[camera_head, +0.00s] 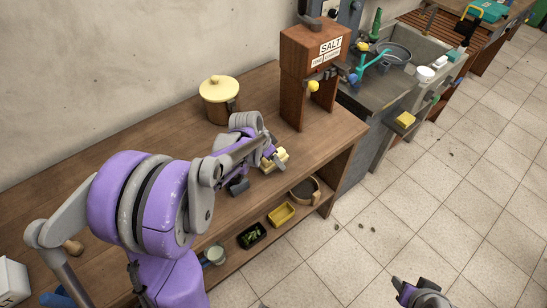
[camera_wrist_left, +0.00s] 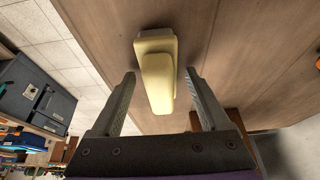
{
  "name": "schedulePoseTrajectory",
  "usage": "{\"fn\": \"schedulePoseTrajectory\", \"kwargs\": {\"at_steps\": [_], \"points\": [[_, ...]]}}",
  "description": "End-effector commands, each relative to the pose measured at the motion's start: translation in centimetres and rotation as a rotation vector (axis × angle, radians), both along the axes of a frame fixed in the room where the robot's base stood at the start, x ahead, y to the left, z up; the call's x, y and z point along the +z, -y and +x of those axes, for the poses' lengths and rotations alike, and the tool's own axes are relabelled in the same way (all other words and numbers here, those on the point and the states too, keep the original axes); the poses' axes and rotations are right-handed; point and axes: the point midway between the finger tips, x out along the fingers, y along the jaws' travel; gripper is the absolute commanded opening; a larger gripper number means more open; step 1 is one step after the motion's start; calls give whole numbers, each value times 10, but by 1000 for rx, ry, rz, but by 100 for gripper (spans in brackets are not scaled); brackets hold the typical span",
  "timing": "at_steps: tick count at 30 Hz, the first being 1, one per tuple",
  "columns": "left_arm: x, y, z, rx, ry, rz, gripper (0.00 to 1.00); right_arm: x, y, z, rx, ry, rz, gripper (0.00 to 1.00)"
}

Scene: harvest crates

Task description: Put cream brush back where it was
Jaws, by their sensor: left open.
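The cream brush (camera_head: 277,158) is on the wooden workbench (camera_head: 165,135), near its front edge. In the left wrist view the brush (camera_wrist_left: 155,62) has a wide block end and a narrower handle pointing toward my gripper. My left gripper (camera_wrist_left: 160,74) is open, with one finger on each side of the handle and visible gaps between. In the head view my left gripper (camera_head: 258,174) is right beside the brush and partly covers it. My right gripper (camera_head: 420,294) is at the bottom right over the floor; its jaws are not clear.
A brown pot with a cream lid (camera_head: 219,88) stands behind my left arm. A wooden salt box (camera_head: 314,62) stands at the bench's right end. A yellow tray (camera_head: 281,214), a black tray (camera_head: 251,235) and a round sieve (camera_head: 305,191) are on the lower shelf. A sink is farther right.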

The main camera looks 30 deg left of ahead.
Motion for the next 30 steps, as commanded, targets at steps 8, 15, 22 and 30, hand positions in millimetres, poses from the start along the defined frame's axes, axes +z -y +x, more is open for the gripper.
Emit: {"fn": "schedulePoseTrajectory", "kwargs": {"at_steps": [8,15,22,30], "points": [[25,-3,-8,2,1,0,79,6,0,2,0,5,0,50],[73,-11,-26,2,1,0,79,13,0,5,0,10,0,50],[106,-16,-39,1,1,0,79,17,0,7,0,13,0,50],[116,12,-67,55,-4,7,79,18,0,7,0,14,0,50]]}}
